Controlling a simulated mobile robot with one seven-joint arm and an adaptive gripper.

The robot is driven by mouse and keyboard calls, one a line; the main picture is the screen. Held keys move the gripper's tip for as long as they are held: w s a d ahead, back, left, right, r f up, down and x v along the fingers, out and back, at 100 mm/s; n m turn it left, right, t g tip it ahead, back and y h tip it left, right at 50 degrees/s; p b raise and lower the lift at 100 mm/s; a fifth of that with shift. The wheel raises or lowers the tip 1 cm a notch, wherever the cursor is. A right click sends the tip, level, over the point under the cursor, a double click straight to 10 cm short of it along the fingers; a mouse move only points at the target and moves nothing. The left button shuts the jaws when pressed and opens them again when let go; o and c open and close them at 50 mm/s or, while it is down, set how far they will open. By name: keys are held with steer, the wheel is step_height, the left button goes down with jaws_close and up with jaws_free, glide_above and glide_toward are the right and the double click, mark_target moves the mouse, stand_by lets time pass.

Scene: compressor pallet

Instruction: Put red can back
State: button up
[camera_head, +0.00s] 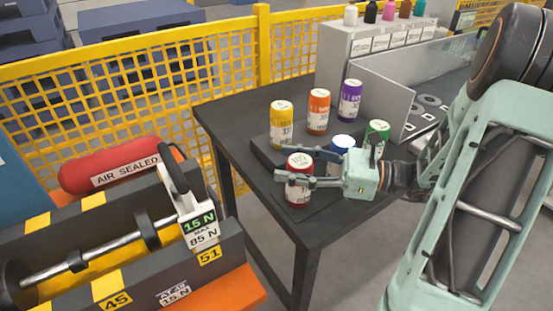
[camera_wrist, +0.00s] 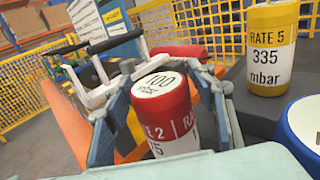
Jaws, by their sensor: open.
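The red can (camera_head: 299,195) with a white top stands upright near the front edge of the dark table (camera_head: 230,120). In the wrist view the red can (camera_wrist: 160,105) rises between the two fingers, its white top marked 100. My gripper (camera_head: 281,164) is open around the can, one finger on each side. I cannot tell whether either finger touches it. The fingers hide part of the can's side. A low dark block (camera_head: 262,152) lies behind it on the table, with the yellow can (camera_head: 281,125) close by.
The blue can (camera_head: 343,143) and green can (camera_head: 378,132) stand close to my gripper. The orange can (camera_head: 319,112) and purple can (camera_head: 350,101) stand farther back. A grey panel (camera_head: 385,98) rises at the right. The table's left corner is clear.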

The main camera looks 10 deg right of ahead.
steer(key=p+v, duration=0.1)
steer(key=v, duration=0.7)
steer(key=shift+d, duration=0.2)
steer(key=shift+s, duration=0.1)
